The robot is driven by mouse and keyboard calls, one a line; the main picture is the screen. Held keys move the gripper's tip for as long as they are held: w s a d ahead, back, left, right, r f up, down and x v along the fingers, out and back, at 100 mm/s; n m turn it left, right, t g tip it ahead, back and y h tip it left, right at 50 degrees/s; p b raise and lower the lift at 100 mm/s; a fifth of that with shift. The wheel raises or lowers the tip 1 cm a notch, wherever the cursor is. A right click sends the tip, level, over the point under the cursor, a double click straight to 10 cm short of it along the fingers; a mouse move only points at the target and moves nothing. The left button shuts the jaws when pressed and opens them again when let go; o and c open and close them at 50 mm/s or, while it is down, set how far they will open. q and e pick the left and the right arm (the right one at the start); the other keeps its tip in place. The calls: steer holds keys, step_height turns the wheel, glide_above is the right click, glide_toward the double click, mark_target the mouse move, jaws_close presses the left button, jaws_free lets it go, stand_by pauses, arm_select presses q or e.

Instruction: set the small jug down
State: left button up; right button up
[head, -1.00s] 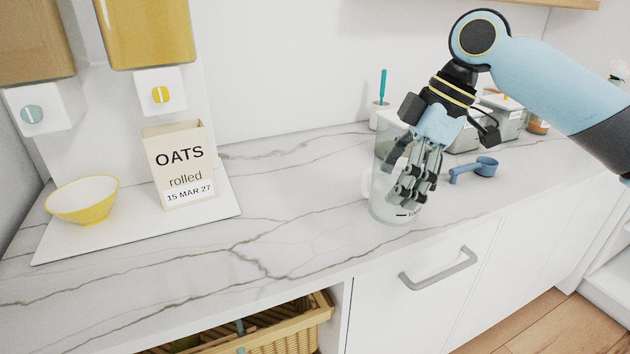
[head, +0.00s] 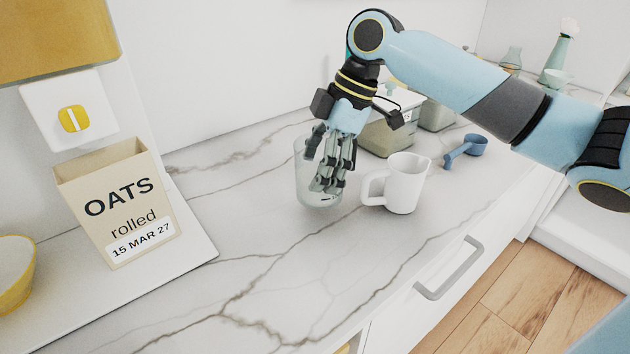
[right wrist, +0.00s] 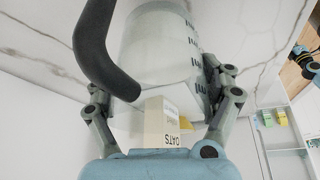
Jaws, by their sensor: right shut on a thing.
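The small jug (head: 304,182) is clear, with dark scale marks that show in the right wrist view (right wrist: 160,48). My right gripper (head: 330,184) is shut on it from above, and its fingers cover much of the jug in the head view. The jug looks upright, at or close to the counter (head: 270,255); I cannot tell whether its base touches. In the right wrist view the fingers of my right gripper (right wrist: 162,86) lie on both sides of the jug. My left gripper is not in view.
A white jug (head: 404,184) stands just right of the held one, its handle towards it. A blue scoop (head: 466,148) and grey canisters (head: 390,135) are behind. An oats box (head: 115,200) and yellow bowl (head: 14,272) are left. The front counter is clear.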

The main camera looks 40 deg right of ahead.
steer(key=shift+f, duration=0.4)
step_height(320, 180, down, 3)
steer(key=shift+f, duration=0.25)
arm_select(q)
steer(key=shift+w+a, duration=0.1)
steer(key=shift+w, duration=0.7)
arm_select(e)
steer(key=o, duration=1.3)
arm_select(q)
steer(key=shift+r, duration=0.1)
